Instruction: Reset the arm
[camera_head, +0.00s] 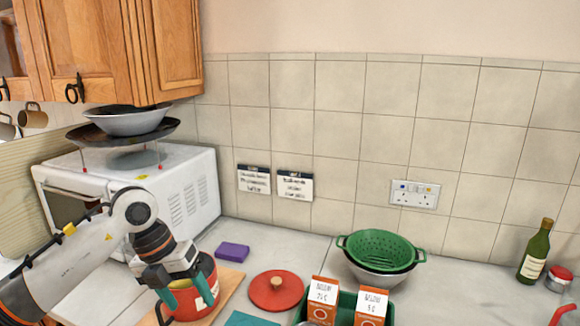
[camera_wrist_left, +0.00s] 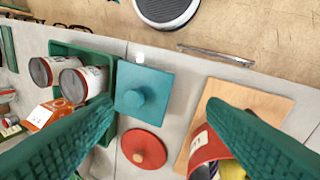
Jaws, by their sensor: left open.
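My left arm reaches in from the left in the head view. My left gripper (camera_head: 184,293) is open, its green fingers pointing down in front of a red pot (camera_head: 207,278) on a wooden board (camera_head: 229,283). The red pot also shows there (camera_wrist_left: 205,148), partly hidden by one finger, with some items inside. I cannot tell whether the gripper touches the pot. My right gripper is not in view.
A red lid (camera_head: 275,291) and a teal square lid (camera_wrist_left: 143,91) lie beside the board. A green crate (camera_head: 345,301) holds orange cartons and cans. A purple sponge (camera_head: 232,252), microwave (camera_head: 185,185), green colander (camera_head: 381,247) and bottle (camera_head: 535,252) stand further back. Cabinets (camera_head: 90,50) hang above left.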

